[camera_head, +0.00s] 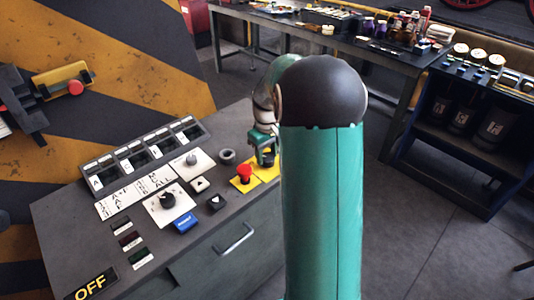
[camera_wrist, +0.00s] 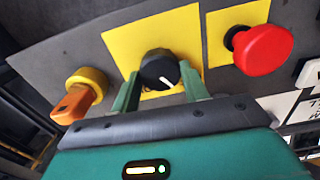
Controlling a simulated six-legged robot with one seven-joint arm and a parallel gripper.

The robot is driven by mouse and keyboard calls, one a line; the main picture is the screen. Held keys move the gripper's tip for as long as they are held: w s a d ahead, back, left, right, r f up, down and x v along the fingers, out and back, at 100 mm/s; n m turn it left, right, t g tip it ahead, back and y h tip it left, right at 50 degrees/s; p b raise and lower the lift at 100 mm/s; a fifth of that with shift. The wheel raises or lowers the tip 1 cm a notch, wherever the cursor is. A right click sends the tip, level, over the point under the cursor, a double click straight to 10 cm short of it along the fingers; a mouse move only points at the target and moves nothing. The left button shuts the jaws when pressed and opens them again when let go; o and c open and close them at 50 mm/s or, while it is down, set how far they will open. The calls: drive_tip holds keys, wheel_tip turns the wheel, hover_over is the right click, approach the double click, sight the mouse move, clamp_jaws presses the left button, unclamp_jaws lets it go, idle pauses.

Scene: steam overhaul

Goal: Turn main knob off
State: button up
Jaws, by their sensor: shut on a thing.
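The main knob (camera_wrist: 158,67) is black with a white pointer line and sits on a yellow square plate (camera_wrist: 115,45) in the wrist view. Its pointer slants towards the lower right of that view. My gripper (camera_wrist: 160,75) has its two green fingers on either side of the knob, shut on it. In the head view my gripper (camera_head: 265,150) is low over the yellow plates at the right of the grey console (camera_head: 75,205). My arm and fingers hide the knob there.
A red push button (camera_wrist: 262,50) stands close to the right of the knob; it also shows in the head view (camera_head: 244,172). An orange-and-yellow switch (camera_wrist: 80,97) is to the left. A black dial (camera_head: 167,200) and a blue button (camera_head: 185,222) are on the console.

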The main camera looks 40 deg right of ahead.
sight(267, 157)
drive_tip(key=shift+n, duration=1.3)
drive_tip(key=o, duration=1)
drive_tip(key=shift+r, duration=0.1)
wheel_tip(267, 157, up, 14)
drive_tip(key=shift+f, duration=0.15)
